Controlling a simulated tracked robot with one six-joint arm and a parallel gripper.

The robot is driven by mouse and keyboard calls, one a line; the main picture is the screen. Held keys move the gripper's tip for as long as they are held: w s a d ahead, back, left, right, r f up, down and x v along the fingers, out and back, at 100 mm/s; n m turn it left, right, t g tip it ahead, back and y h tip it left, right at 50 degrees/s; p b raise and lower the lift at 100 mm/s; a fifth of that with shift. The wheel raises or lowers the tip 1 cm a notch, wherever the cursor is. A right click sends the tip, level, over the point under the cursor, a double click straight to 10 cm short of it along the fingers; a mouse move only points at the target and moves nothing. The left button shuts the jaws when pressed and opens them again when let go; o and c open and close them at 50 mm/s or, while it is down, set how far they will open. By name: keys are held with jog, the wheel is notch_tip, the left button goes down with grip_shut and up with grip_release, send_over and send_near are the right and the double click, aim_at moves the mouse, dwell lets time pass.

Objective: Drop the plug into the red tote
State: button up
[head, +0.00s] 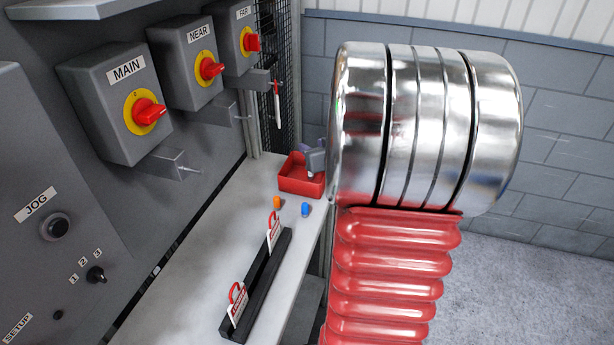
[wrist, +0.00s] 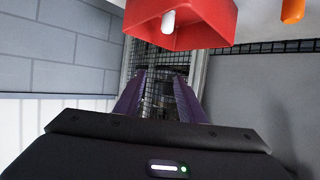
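A red tote (head: 291,184) stands at the far end of the pale bench in the head view. It also shows at the top of the wrist view (wrist: 222,20). A small white plug (wrist: 168,22) shows against the tote's inside in the wrist view; I cannot tell whether it rests on the floor of the tote. My gripper (wrist: 159,82) has two purple fingers, spread apart with nothing between them. In the head view it is by the tote, partly hidden behind my chrome and red arm.
An orange plug (head: 277,202) and a blue plug (head: 305,209) stand on the bench (head: 205,245) near the tote. A black rack (head: 262,290) holds red-and-white lockout tags. Switch boxes MAIN (head: 112,105), NEAR (head: 186,62) and FAR (head: 238,42) project from the left panel.

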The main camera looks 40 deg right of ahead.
jog(key=v, duration=1.3)
jog(key=shift+s, duration=0.4)
jog(key=shift+a, duration=0.1)
dwell(0.6)
jog(key=w+a+r+n, duration=0.3)
jog(key=w+a+r, duration=0.1)
jog(key=w+a, duration=0.7)
jog(key=s+a+f+n+g+y, duration=0.1)
jog(key=s+a+f+g+y, duration=0.1)
jog(key=s+a, duration=0.6)
jog(key=s+a+f+g+y, duration=0.2)
jog(key=s+a, duration=0.6)
jog(key=a, duration=0.7)
jog(key=g+y, duration=0.1)
jog(key=g, duration=0.1)
jog(key=shift+a+f+n+g, duration=0.25)
jog(key=shift+a+n+g, duration=0.05)
jog(key=shift+n, duration=0.1)
jog(key=shift+d, duration=0.1)
jog(key=shift+c, duration=0.6)
